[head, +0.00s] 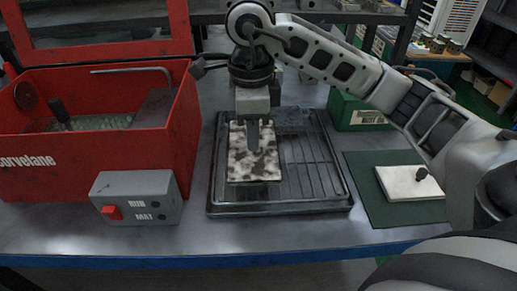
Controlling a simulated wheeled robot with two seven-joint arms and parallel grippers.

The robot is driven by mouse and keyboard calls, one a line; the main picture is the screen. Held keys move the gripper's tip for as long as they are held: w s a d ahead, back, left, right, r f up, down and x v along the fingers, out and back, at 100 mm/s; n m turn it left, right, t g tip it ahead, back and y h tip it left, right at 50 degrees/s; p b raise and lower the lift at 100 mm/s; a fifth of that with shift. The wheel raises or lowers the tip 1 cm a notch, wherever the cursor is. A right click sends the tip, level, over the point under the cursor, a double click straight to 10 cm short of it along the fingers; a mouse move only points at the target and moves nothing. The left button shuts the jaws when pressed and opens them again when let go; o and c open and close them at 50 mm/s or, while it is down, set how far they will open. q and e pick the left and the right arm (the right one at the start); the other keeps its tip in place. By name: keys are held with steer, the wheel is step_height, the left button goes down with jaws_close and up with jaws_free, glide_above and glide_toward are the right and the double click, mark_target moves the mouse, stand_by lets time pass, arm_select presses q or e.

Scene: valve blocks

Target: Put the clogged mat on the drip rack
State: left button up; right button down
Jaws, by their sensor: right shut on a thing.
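The clogged mat (254,170) is a pale rectangle with dark blotches, seen in the head view near the middle. My right gripper (253,137) points down over its far part and is shut on it. The mat is over the left part of the drip rack (318,181), a dark tray with wire bars and a raised rim. I cannot tell whether the mat rests on the bars or hangs just above them. My left gripper is not in view.
A red open-lidded washer (95,165) stands at the left, with a grey switch box (137,198) in front. A clean white mat (407,183) with a dark knob lies on a green pad (366,205) at the right. A green box (357,113) stands behind the rack.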

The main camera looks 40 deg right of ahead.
steer(key=shift+w+d+f, duration=0.35)
steer(key=shift+d+f, duration=0.15)
steer(key=shift+f, duration=0.25)
steer(key=shift+w+d+f, duration=0.25)
steer(key=shift+d+f, duration=0.1)
steer(key=shift+f, duration=0.05)
steer(key=f, duration=0.3)
steer(key=shift+w+d+f, duration=0.1)
steer(key=shift+w+d, duration=0.05)
steer(key=shift+d, duration=0.15)
steer(key=shift+f, duration=0.45)
steer(key=c, duration=1.3)
jaws_free()
steer(key=shift+r, duration=0.3)
step_height(320, 180, up, 11)
steer(key=shift+r+p, duration=0.2)
steer(key=shift+p, duration=0.7)
steer(key=shift+r, duration=0.2)
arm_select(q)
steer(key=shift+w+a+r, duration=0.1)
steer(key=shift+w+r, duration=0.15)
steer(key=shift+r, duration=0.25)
